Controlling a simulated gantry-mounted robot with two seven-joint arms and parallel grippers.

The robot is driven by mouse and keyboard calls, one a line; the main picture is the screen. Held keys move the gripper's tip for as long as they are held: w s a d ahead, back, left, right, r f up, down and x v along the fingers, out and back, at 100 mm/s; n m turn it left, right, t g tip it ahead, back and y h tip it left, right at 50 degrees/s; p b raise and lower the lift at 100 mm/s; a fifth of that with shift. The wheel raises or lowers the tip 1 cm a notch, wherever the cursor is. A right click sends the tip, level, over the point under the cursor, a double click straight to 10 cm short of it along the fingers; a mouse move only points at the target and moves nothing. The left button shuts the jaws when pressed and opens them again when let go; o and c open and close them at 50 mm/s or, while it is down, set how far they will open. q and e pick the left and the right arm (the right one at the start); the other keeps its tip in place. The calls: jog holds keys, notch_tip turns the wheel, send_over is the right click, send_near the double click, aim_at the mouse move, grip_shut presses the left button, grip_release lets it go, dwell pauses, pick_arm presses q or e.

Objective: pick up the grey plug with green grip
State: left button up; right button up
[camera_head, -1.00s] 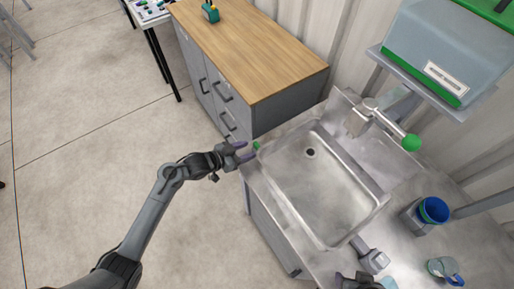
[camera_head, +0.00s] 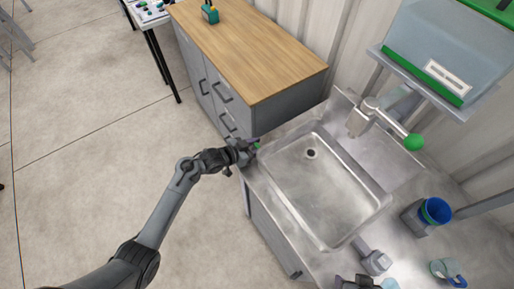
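A small green grip (camera_head: 258,146) shows at the left corner of the sink counter, by the basin's rim. It is likely the plug's grip; the grey part of the plug is hidden or too small to tell. My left gripper (camera_head: 250,149) is at this corner, with its fingertips at the green grip. Whether the fingers are closed on it cannot be told. A dark shape (camera_head: 356,283) at the bottom edge looks like part of my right gripper, mostly cut off; its fingers cannot be made out.
The metal sink (camera_head: 318,190) has an empty basin and a green-tipped tap (camera_head: 412,142). A wood-topped drawer cabinet (camera_head: 250,50) stands close behind my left gripper.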

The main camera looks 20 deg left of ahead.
aim_at(257, 145)
pick_arm(q)
jog(key=c, duration=0.4)
jog(key=shift+c, duration=0.2)
jog(key=shift+r, duration=0.1)
